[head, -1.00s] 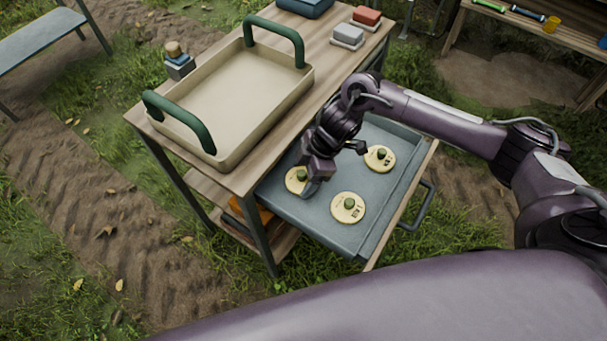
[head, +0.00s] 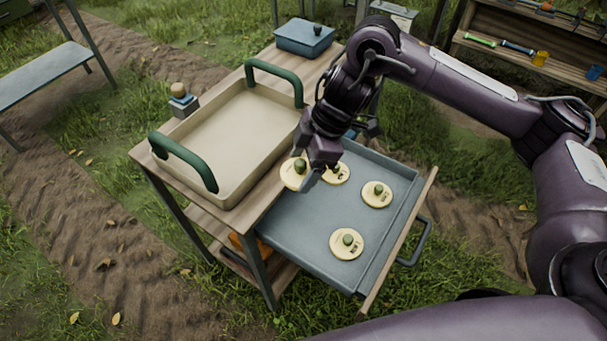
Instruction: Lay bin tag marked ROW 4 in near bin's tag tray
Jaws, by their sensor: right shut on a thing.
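My right gripper (head: 309,173) is shut on a round cream tag (head: 291,178) with a green knob, held above the open drawer's left rear part. Three similar tags lie in the grey-blue drawer (head: 300,228): a rear tag (head: 338,177) partly hidden by the gripper, a right tag (head: 377,195) and a front tag (head: 344,251). Dark marks show on some tags, but they are too small to read. No near bin or tag tray can be surely picked out. My left gripper is out of view.
A beige tray (head: 232,137) with two green handles stands on the wooden table beside the drawer. A bench (head: 42,73) and a shelf with tools (head: 540,68) stand farther off.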

